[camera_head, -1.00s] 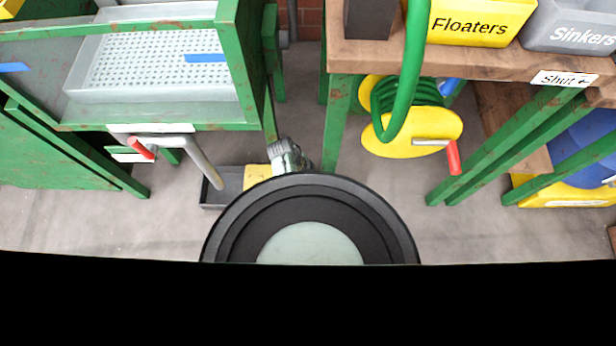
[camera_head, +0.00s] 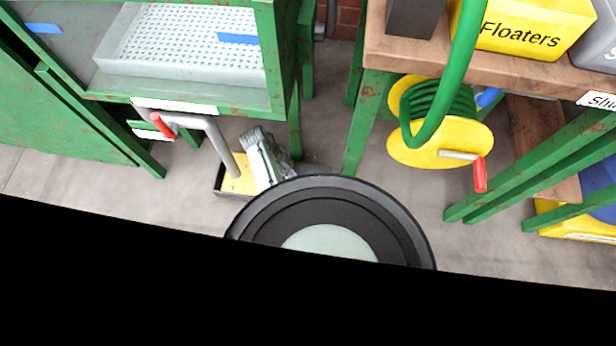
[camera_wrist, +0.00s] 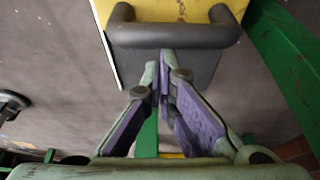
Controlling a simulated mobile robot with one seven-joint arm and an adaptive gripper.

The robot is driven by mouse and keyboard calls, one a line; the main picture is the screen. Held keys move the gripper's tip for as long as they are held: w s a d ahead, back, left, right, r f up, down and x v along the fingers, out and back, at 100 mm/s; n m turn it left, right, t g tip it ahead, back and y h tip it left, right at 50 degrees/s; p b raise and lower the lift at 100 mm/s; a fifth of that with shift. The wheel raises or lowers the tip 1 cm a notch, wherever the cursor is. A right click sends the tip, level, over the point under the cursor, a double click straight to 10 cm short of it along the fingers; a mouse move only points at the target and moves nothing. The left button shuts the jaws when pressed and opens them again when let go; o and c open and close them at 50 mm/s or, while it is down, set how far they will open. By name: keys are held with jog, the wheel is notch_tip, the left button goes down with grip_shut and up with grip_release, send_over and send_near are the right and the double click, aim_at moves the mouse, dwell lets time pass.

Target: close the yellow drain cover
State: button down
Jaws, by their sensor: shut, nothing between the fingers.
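The yellow drain cover (camera_head: 236,185) is low on the floor in the head view, in a dark shallow frame, below the green bench on the left. In the wrist view its yellow face (camera_wrist: 185,10) shows at the top edge, with a thick dark grey bar handle (camera_wrist: 172,36) across it. My gripper (camera_head: 262,160) hangs beside the cover and partly hides its right side. In the wrist view my gripper (camera_wrist: 165,58) has its fingertips together and empty, just below the handle in the picture. Whether they touch it, I cannot tell.
A grey bent pipe with a red lever (camera_head: 162,125) comes down from the green bench (camera_head: 180,95) close to the cover. A yellow hose reel (camera_head: 438,150) with a green hose hangs right of my gripper. Green table legs stand on both sides. Bare floor (camera_head: 110,205) lies front left.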

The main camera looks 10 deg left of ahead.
jog(key=shift+a+b, duration=0.45)
jog(key=shift+a, duration=1.7)
jog(key=shift+d, duration=0.1)
